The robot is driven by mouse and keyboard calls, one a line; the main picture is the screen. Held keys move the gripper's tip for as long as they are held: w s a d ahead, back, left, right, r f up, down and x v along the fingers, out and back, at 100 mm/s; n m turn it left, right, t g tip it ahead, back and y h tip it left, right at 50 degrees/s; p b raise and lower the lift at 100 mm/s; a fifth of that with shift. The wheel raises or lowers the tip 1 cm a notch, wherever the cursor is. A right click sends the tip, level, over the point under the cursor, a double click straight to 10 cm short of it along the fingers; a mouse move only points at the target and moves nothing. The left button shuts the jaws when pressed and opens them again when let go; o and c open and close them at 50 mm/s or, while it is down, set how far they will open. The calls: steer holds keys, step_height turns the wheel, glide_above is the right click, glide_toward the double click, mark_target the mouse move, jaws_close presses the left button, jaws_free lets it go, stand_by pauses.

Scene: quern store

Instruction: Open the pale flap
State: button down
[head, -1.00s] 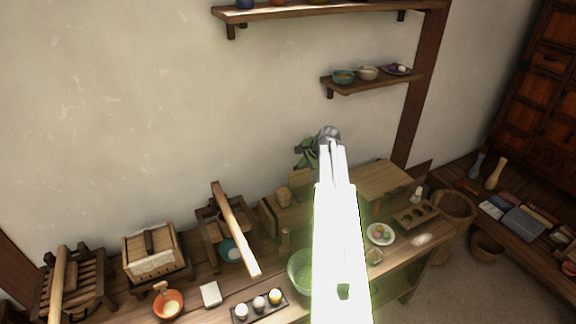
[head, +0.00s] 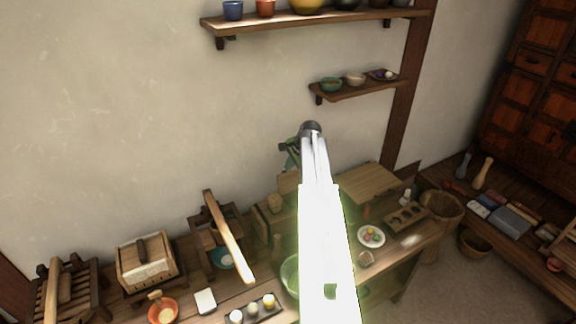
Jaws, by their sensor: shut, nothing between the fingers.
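A pale wooden panel (head: 367,182) lies flat at the back right of the workbench, right of my arm; it looks like the pale flap, and I see no gap under it. A smaller pale upright board (head: 288,183) stands left of my arm, partly hidden by it. My gripper (head: 291,154) seems to be the small green and dark part at the far end of my raised arm. It is up in front of the wall, shut and empty, apart from both boards. Its fingertips are too small to make out.
A wooden lever (head: 229,237), a cloth-topped box (head: 146,260) and an orange bowl (head: 163,310) stand on the left. A green bowl (head: 290,277) is partly behind my arm. A plate (head: 371,237) and a holed tray (head: 406,217) are on the right. Shelves (head: 355,91) hang above.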

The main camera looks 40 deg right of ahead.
steer(key=w+r+p+v, duration=0.1)
steer(key=w+p+v, duration=0.1)
steer(key=p+v, duration=1)
steer(key=w+a+f+n+g+b, duration=0.2)
steer(key=a+n, duration=0.7)
steer(key=a, duration=1.7)
steer(key=s+a+n+g, duration=0.1)
steer(key=s+a+n, duration=0.35)
steer(key=a, duration=0.65)
steer(key=s+a+n+g, duration=0.2)
steer(key=s+a+n, duration=0.25)
steer(key=a, duration=0.55)
step_height(320, 180, down, 13)
steer(key=s+n+b, duration=0.1)
steer(key=s+b, duration=0.1)
steer(key=b, duration=1)
steer(key=shift+a+f+g, duration=0.2)
steer(key=shift+a+g, duration=0.1)
steer(key=shift+a, duration=0.05)
steer(key=shift+s, duration=0.1)
